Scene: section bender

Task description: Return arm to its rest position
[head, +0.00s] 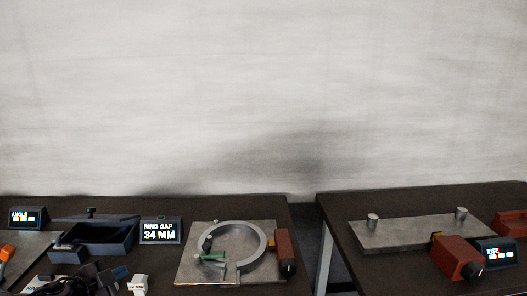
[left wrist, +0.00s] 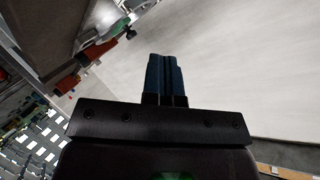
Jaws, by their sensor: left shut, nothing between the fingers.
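My left gripper (head: 118,273) shows at the bottom left of the head view, low over the left table, with dark arm parts behind it. In the left wrist view its two blue fingers (left wrist: 165,78) lie side by side, shut with nothing between them. A small white block (head: 138,284) is just right of the gripper in the head view; I cannot tell whether they touch. My right gripper is not in view.
The left table (head: 300,212) holds a dark blue tray (head: 95,238), a "RING GAP 34 MM" display (head: 160,231) and a metal plate (head: 190,273) with a ring (head: 222,228). A gap separates the right table (head: 345,203), with a two-pin plate (head: 400,232) and red box (head: 455,257).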

